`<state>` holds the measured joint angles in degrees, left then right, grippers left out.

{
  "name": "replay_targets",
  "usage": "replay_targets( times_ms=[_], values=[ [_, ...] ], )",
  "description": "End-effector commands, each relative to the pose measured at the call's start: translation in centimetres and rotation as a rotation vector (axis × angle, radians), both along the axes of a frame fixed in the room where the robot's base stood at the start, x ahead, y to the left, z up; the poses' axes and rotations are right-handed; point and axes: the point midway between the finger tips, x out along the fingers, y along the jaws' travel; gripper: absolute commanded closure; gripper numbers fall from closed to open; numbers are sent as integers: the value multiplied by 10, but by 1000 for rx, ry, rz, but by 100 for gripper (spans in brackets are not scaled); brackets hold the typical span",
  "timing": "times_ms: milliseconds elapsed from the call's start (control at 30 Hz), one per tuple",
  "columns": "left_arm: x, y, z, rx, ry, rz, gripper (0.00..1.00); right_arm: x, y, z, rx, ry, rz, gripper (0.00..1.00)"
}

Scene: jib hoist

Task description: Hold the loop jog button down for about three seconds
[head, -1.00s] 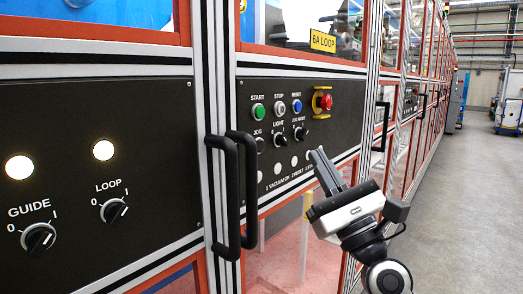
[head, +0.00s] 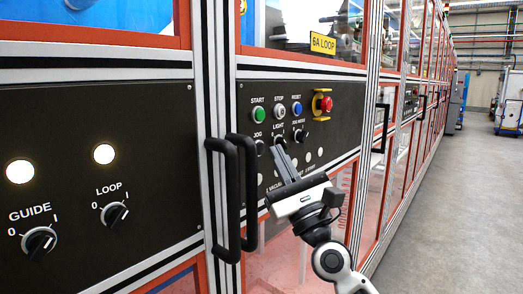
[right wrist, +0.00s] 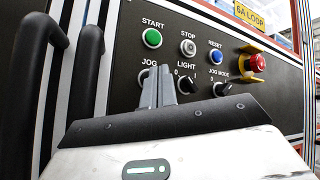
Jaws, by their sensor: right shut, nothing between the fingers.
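The loop control panel (head: 345,105) bears the black jog button (head: 260,147) under the label JOG, below the green START button. In the right wrist view the jog button (right wrist: 143,76) shows only in part, at the left edge of my fingers. My right gripper (head: 277,148) is shut and empty, its fingers pointing up at the panel. In the head view its tips are just right of the jog button, by the light knob (head: 279,141). The fingers (right wrist: 159,69) also show in the right wrist view. I cannot tell whether they touch the panel. My left gripper is out of view.
Black door handles (head: 240,195) stand out left of the panel. The stop button (head: 279,111), blue reset button (head: 296,108), red emergency stop (head: 326,102) and jog mode knob (head: 301,134) are close by. The floor (head: 450,210) at right is clear.

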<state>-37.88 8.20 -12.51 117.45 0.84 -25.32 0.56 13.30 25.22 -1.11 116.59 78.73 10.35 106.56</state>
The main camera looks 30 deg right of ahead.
Motion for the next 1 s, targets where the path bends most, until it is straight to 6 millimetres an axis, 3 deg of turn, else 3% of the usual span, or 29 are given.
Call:
replay_targets(
  times_ms=[1000],
  values=[
    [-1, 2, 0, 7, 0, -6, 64, 4, 2, 0, -1, 0, 0, 100]
  ],
)
